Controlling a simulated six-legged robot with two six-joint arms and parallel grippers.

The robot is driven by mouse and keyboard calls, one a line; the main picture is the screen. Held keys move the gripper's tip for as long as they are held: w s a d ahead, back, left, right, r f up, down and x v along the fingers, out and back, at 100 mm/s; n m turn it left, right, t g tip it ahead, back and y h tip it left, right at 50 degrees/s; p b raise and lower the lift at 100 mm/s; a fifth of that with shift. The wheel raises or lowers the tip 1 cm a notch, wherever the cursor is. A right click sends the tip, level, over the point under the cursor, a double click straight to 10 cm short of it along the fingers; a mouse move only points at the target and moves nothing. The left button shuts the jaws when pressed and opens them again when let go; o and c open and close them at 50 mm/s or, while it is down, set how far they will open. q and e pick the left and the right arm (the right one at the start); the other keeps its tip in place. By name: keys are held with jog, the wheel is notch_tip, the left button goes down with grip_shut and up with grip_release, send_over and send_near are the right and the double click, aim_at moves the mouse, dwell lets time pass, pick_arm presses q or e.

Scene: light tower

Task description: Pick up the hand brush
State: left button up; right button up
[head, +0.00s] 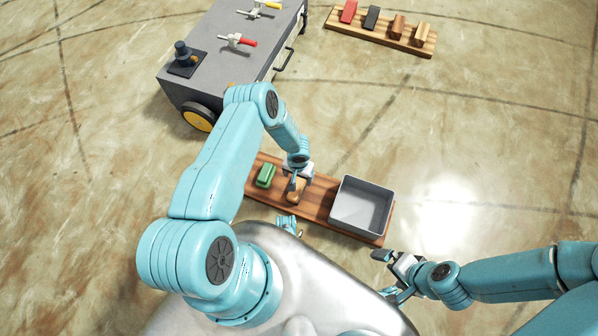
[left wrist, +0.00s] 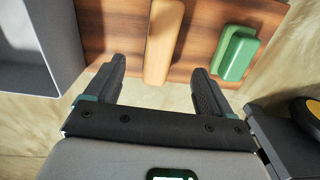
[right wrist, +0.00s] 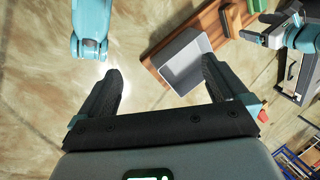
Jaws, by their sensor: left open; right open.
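The hand brush (head: 297,196), a light-brown wooden block as far as I can see, lies on the wooden board (head: 318,207) between the green block and the grey bin. In the left wrist view the brush (left wrist: 163,40) runs lengthwise between the two fingers, with a gap on each side. My left gripper (head: 297,181) is open above the brush and hides part of it in the head view. No bristles can be made out. My right gripper (head: 386,273) is open and empty, off the board's near right end.
A green block (head: 265,175) lies left of the brush and a grey open bin (head: 342,221) stands on the board's right. A grey wheeled cart (head: 217,65) is behind left. Another board (head: 428,49) with several blocks is at the back. Floor on the right is clear.

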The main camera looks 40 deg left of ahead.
pick_arm(q)
notch_tip(320, 180, down, 6)
jog(key=shift+r+b, duration=0.15)
jog(key=shift+b, duration=1)
notch_tip(320, 180, down, 5)
jog(key=b, duration=0.4)
jog(key=shift+w+f, duration=0.1)
jog(key=shift+f, duration=0.1)
jog(key=shift+a+r, duration=0.1)
jog(key=shift+r, duration=0.05)
pick_arm(e)
notch_tip(320, 180, down, 7)
jog(key=w+d, duration=0.1)
jog(key=shift+w+m+t, duration=0.15)
jog(key=shift+m+t, duration=0.15)
jog(key=shift+r, duration=0.15)
pick_arm(q)
jog(key=c, duration=1.3)
jog(key=shift+r, duration=0.15)
notch_tip(320, 180, up, 11)
jog(key=p, duration=0.7)
notch_tip(320, 180, up, 9)
jog(key=p, duration=0.3)
pick_arm(e)
notch_tip(320, 180, up, 9)
jog(key=s+a, duration=0.1)
jog(key=shift+s+r, duration=0.15)
